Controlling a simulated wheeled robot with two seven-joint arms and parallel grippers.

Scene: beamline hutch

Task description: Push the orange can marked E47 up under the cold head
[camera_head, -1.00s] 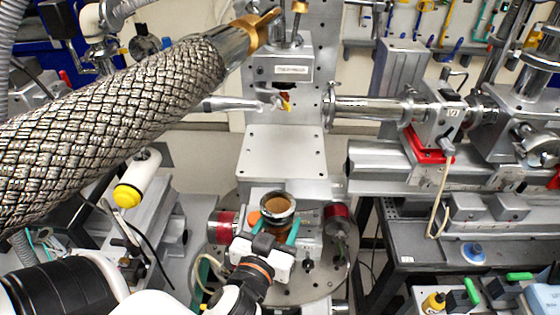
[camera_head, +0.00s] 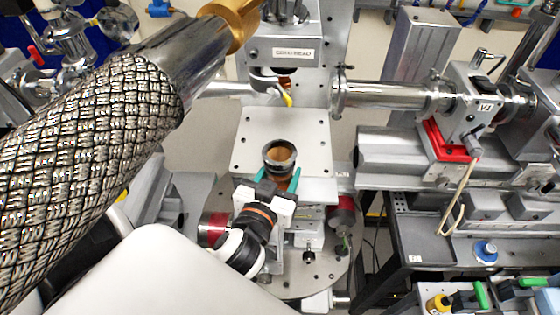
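The can (camera_head: 279,158) shows a dark rim and an orange-brown inside; no E47 mark is readable. It is upright, in front of the square metal plate (camera_head: 262,122) in the picture. My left gripper (camera_head: 273,181) comes in from the lower left, with its green fingers on either side of the can, seemingly closed on it. The gripper body hides the can's lower part. The cold head (camera_head: 293,53), a grey labelled block, is on the upright panel above and behind the can, with a clear gap between them. My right gripper is not in view.
A thick braided metal hose (camera_head: 90,165) crosses the left side close to the camera. A yellow-tipped part (camera_head: 287,99) hangs below the cold head. A horizontal steel tube (camera_head: 390,97) comes in from the right. A round stage (camera_head: 325,275) lies below the gripper.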

